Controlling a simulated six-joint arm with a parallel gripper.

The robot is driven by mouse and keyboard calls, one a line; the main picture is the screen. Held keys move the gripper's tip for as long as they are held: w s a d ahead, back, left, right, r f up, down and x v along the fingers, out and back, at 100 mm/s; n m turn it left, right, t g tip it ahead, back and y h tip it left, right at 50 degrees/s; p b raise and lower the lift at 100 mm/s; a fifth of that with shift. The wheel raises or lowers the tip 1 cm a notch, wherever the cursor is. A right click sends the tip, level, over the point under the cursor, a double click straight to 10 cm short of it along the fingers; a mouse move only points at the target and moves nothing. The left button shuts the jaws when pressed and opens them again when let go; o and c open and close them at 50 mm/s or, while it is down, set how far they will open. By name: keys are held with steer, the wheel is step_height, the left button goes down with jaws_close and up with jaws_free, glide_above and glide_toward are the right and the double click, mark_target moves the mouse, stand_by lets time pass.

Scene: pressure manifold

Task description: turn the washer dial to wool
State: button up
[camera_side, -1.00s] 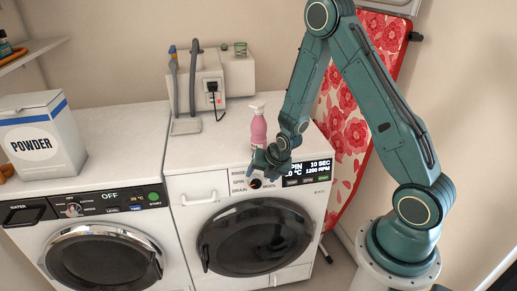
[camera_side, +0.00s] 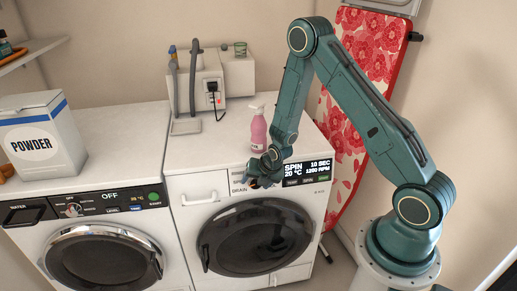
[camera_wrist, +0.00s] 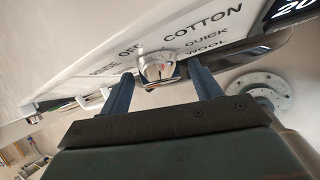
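The dial (camera_wrist: 156,68) of the right washer (camera_side: 182,216) is a shiny rounded knob in the wrist view, with OFF, COTTON, QUICK and WOOL printed around it. WOOL is at the right, near my right fingertip. My gripper (camera_wrist: 162,82) is open, with one finger on each side of the dial and gaps showing between. In the side view my gripper (camera_side: 258,178) is at the control panel and covers the dial. The display (camera_side: 306,171) reads SPIN, 20 °C, 10 SEC, 1200 RPM. I cannot tell where the dial's pointer faces.
A red floral ironing board (camera_side: 350,120) leans behind my arm.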

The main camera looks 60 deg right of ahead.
steer(key=c, duration=0.9)
steer(key=shift+s+m+t+y, duration=0.1)
steer(key=shift+m+t+y, duration=0.2)
steer(key=shift+t, duration=0.2)
steer(key=shift+s+d+f+m+t+y, duration=0.1)
steer(key=shift+d+m+t+y, duration=0.05)
steer(key=shift+m+t+y, duration=0.4)
steer(key=shift+s+f+m+t+y, duration=0.15)
steer(key=shift+m+t+y, duration=0.6)
steer(key=shift+m+t, duration=0.5)
steer(key=shift+t, duration=0.5)
steer(key=o, duration=1)
